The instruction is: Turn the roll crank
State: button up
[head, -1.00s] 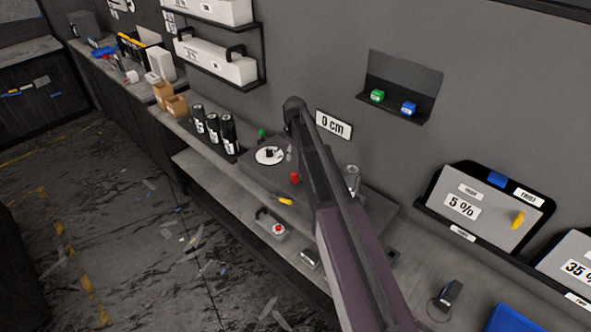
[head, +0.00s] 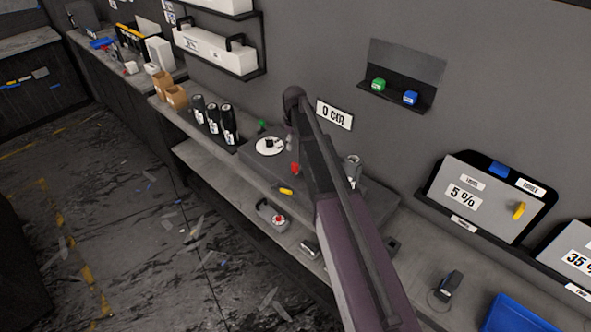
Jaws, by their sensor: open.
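A dark grey flat machine (head: 258,166) sits on the bench against the wall. On it are a white disc with a black centre (head: 270,146), a red knob (head: 295,168), a green knob (head: 262,125) and a yellow piece (head: 286,191). I cannot tell which of these is the roll crank. A grey cylindrical part (head: 352,165) stands right of my arm. A sign reading "0 cm" (head: 334,115) is on the wall behind. My arm crosses the machine and hides its middle. My gripper cannot be made out.
Black cans (head: 213,120) stand left of the machine. A lower shelf holds a grey device with a red button (head: 272,215). A "5 %" panel (head: 480,200) and a blue tray (head: 520,315) are at right.

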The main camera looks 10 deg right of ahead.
aim_at(295, 163)
jog(key=shift+f+b, duration=5.8)
jog(key=shift+f, duration=0.35)
jog(key=shift+c, duration=0.2)
